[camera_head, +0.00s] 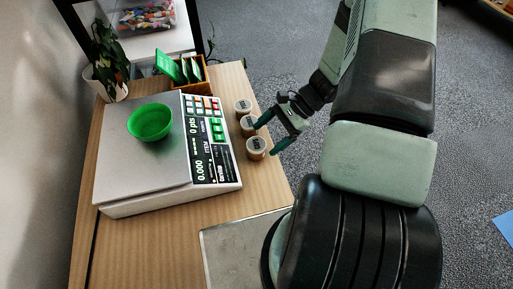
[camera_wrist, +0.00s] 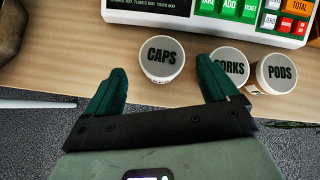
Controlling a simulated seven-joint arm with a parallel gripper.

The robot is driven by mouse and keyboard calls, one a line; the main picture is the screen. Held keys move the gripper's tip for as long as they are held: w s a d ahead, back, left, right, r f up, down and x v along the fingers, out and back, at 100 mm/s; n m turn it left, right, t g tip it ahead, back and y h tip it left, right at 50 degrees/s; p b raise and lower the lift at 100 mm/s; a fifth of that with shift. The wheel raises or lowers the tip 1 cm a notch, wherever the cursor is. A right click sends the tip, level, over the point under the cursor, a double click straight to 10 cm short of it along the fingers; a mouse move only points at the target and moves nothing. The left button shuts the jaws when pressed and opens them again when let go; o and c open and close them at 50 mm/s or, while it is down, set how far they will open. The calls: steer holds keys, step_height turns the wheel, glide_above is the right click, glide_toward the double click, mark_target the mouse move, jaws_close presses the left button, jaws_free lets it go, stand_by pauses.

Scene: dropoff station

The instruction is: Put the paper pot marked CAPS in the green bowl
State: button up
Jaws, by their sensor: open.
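The paper pot marked CAPS (camera_wrist: 162,57) stands upright on the wooden table, and its label reads clearly in the wrist view. In the head view it is the nearest pot (camera_head: 256,148) of a row of three. The green bowl (camera_head: 150,122) sits on the scale's metal plate. My gripper (camera_head: 271,132) is open and empty, just right of the pots in the head view. In the wrist view its green fingertips (camera_wrist: 161,72) lie to either side of the CAPS pot's near edge, apart from it.
Pots marked CORKS (camera_wrist: 229,62) and PODS (camera_wrist: 278,73) stand close to CAPS. The scale (camera_head: 150,207) with its keypad lies left of the pots. A wooden box with green cards (camera_head: 180,68) and a potted plant (camera_head: 107,60) are at the back.

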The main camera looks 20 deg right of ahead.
mark_target(256, 144)
steer(key=r+n+h, duration=0.1)
steer(key=a+n+h, duration=0.1)
steer(key=h, duration=0.1)
steer(key=a+r+g+h, duration=0.1)
steer(key=h, duration=0.1)
steer(key=shift+s+a+r+n, duration=0.15)
steer(key=shift+s+r+n, duration=0.15)
steer(key=shift+r+n, duration=0.1)
step_height(256, 144, up, 5)
steer(key=a+n+t+h, duration=0.2)
steer(key=h, duration=0.2)
steer(key=f, duration=1.1)
steer(key=shift+w+d, duration=0.1)
steer(key=shift+w, duration=0.1)
steer(key=c, duration=1.1)
